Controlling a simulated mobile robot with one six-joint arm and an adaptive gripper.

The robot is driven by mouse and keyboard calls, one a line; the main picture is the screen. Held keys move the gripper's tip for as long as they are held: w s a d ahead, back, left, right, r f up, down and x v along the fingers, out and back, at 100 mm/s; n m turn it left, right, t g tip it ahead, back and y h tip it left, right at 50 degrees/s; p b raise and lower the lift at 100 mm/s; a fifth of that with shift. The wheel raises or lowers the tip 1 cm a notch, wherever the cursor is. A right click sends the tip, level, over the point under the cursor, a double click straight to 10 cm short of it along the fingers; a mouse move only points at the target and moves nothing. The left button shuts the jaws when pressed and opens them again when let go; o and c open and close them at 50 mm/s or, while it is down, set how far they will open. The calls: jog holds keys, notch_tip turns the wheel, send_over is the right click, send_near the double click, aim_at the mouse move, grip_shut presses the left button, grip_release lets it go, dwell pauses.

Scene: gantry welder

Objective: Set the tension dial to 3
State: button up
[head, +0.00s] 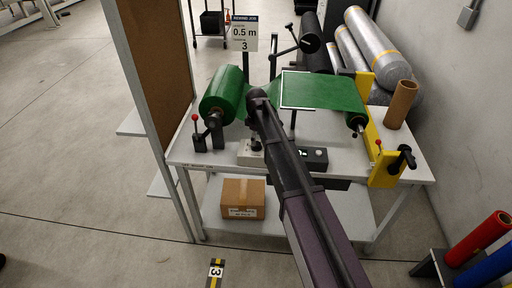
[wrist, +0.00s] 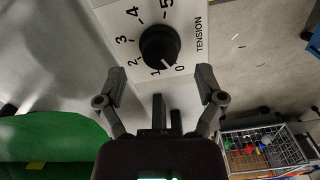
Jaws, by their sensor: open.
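The tension dial is a round black knob (wrist: 159,46) on a pale plate (wrist: 195,22) marked TENSION, with numbers 0 to 5 around it, in the wrist view. Its white pointer mark is at the lower right, at or close to the 0. My gripper (wrist: 160,82) is open, its two fingers apart below and to either side of the knob, holding nothing. Whether the fingers are level with the knob is hard to tell. In the head view the pale dial box (head: 249,154) sits at the bench's front, and my arm partly hides it.
A sign (head: 244,34) reads 0.5 m and 3. The bench (head: 228,170) carries a green roll (head: 222,96), a green sheet (head: 325,92), a black control box (head: 314,157) and a yellow frame (head: 384,165). A brown board (head: 150,60) stands left; a cardboard box (head: 243,197) sits below.

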jog(key=shift+f+b, duration=1.15)
jog(key=shift+f, duration=0.25)
jog(key=c, duration=1.1)
